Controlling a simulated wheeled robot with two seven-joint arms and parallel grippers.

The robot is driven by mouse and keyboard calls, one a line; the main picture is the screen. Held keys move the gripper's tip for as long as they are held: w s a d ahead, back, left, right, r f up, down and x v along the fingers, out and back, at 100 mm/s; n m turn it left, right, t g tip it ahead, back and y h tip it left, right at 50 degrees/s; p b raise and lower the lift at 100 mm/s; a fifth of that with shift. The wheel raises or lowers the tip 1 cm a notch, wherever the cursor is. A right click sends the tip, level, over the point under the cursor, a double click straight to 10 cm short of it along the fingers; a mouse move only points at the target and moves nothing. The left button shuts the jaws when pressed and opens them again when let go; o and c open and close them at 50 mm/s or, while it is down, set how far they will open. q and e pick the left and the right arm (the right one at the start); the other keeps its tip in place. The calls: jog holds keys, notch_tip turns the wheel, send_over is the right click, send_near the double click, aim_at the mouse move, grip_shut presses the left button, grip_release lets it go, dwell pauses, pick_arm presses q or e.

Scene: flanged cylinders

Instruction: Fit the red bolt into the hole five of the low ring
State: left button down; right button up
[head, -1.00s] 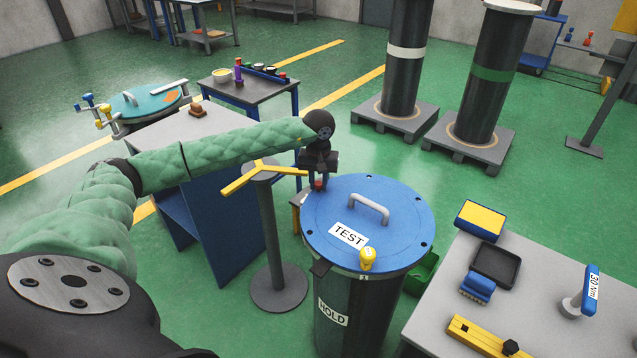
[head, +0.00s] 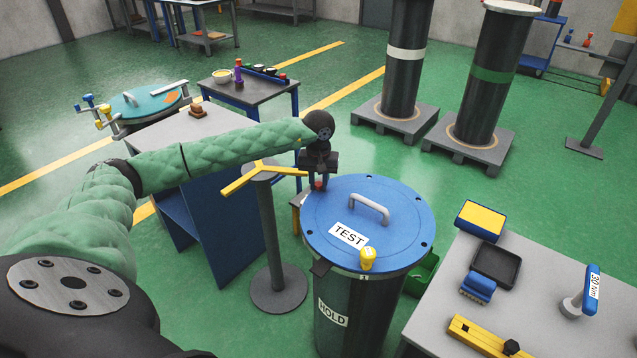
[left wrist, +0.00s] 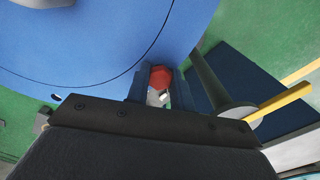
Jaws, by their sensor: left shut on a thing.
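My left gripper (head: 318,183) is at the left rim of the blue lid, shut on the red bolt (head: 318,185). In the left wrist view the red hexagonal head of the bolt (left wrist: 160,77) sits between the two fingers, at the lid's edge. Whether the bolt's shank is in a hole is hidden. The blue lid (head: 335,205) tops a dark cylinder and has a handle, a TEST label and several dark holes near its rim. A yellow bolt (head: 367,258) stands at the lid's front edge. I cannot tell which ring the task calls low. My right gripper is not in view.
A grey stand with yellow arms (head: 263,178) rises close left of the cylinder, under my left arm. A grey table (head: 430,310) at the right holds a black tray (head: 497,265) and tools. Tall dark cylinders (head: 405,65) stand on pallets behind.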

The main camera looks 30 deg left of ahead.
pick_arm(q)
jog(key=shift+f, duration=0.15)
dwell(0.3)
jog(key=shift+r+p, duration=0.5)
jog(key=shift+r, duration=3.25)
